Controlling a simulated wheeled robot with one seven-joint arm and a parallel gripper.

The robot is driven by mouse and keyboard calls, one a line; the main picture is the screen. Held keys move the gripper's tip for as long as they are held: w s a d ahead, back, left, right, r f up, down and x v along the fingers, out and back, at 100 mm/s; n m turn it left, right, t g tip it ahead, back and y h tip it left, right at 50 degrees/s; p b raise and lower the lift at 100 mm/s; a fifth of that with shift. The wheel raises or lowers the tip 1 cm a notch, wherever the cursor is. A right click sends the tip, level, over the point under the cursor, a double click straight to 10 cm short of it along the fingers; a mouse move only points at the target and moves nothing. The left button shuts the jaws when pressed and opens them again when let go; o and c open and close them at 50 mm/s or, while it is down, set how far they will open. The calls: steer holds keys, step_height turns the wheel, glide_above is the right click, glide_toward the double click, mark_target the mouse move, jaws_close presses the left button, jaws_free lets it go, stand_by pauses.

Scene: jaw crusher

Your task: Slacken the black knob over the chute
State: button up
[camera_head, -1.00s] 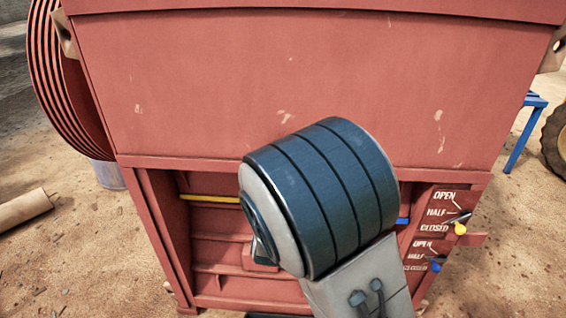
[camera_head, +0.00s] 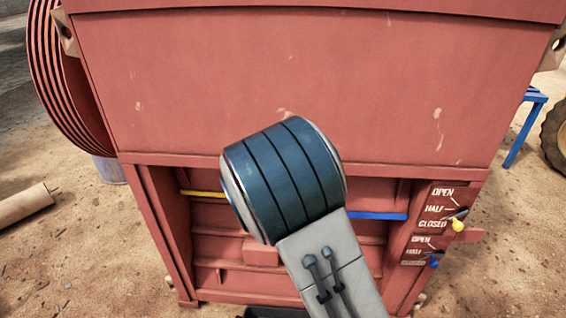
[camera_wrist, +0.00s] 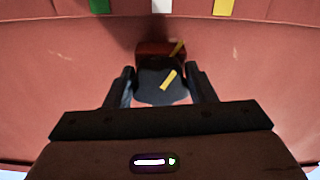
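The black knob (camera_wrist: 160,84) shows in the wrist view, in front of a red block on the red machine wall. It has a yellow mark on its face, and another yellow mark shows on the block at its upper right. My gripper (camera_wrist: 161,72) is open, with one dark finger on each side of the knob and narrow gaps between. I cannot tell how deep the knob sits between the fingers. In the head view the knob and gripper are not visible, and my arm covers part of the machine front. I cannot make out the chute clearly.
The red crusher (camera_head: 300,90) fills the head view. Its lower bay has a yellow bar (camera_head: 203,194) and a blue bar (camera_head: 377,216). A yellow-ended lever (camera_head: 458,225) and a blue-ended lever (camera_head: 434,263) stand at the right beside OPEN/HALF/CLOSED labels. A pipe (camera_head: 22,206) lies left.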

steer(key=shift+n, duration=0.3)
steer(key=n, duration=0.3)
steer(key=shift+d, duration=0.1)
steer(key=n, duration=0.4)
steer(key=shift+r, duration=0.15)
steer(key=n+p, duration=0.2)
steer(key=n, duration=0.2)
steer(key=shift+d+r+n, duration=0.1)
steer(key=shift+r+n, duration=0.05)
steer(key=shift+n, duration=0.15)
steer(key=shift+n+p, duration=0.7)
steer(key=shift+n, duration=1.2)
steer(key=o, duration=1)
